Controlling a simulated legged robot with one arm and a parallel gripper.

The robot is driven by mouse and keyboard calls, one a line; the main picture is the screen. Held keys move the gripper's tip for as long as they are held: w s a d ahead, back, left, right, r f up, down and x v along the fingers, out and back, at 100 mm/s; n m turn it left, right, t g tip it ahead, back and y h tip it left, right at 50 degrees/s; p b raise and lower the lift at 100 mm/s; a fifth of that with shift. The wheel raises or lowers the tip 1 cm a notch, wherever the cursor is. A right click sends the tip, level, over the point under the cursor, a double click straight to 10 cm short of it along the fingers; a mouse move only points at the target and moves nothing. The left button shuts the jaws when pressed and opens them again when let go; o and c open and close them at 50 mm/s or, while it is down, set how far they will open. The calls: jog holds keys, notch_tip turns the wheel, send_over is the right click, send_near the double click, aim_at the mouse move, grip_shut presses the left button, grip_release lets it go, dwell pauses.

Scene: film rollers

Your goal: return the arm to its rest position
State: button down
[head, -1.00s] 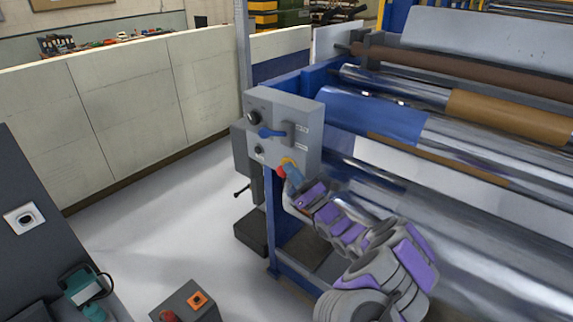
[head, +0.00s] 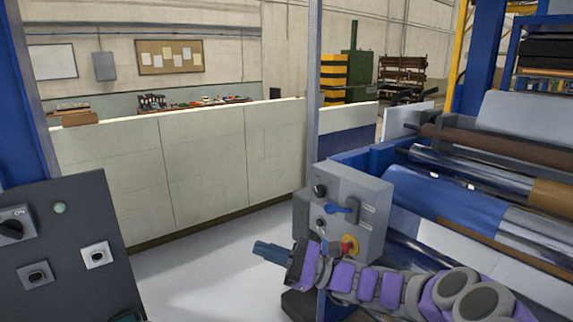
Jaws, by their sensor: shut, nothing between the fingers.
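My arm, grey with purple panels, reaches in from the lower right of the head view and lies almost level across the picture. My gripper (head: 270,254) is at its left end, with blue-grey fingers pointing left. The fingers are shut and hold nothing. It is in front of the lower left of the grey control box (head: 345,190). I cannot tell how far apart the two are. The box carries a blue lever (head: 338,210), dark knobs and a red knob on a yellow ring (head: 348,246).
The roller machine (head: 448,205) fills the right side. A dark panel (head: 70,260) with switches stands at the left. A low pale wall (head: 190,165) runs behind. Free floor (head: 200,270) lies between panel and machine.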

jog(key=s+a+n+g+h, duration=0.3)
jog(key=s, duration=0.4)
jog(key=s+a+n+g+h, duration=0.2)
jog(key=s+a+n+g, duration=0.15)
jog(key=s, duration=0.35)
jog(key=s+d+f+n+h, duration=0.2)
jog(key=s+f+n+h, duration=0.3)
jog(key=s, duration=0.5)
jog(key=s+d+f+t+h, duration=0.1)
jog(key=s+d+f+h, duration=0.2)
jog(key=d, duration=0.4)
jog(key=s+d+f+n+h, duration=0.1)
jog(key=s+d+f+h, duration=0.2)
jog(key=d, duration=0.4)
jog(key=s+d+f+t+h, duration=0.1)
jog(key=s+d+f+h, duration=0.3)
jog(key=d, duration=0.4)
jog(key=shift+s+n+t+h, duration=0.35)
jog(key=shift+s+h, duration=0.45)
jog(key=shift+h, duration=0.4)
jog(key=shift+d, duration=0.1)
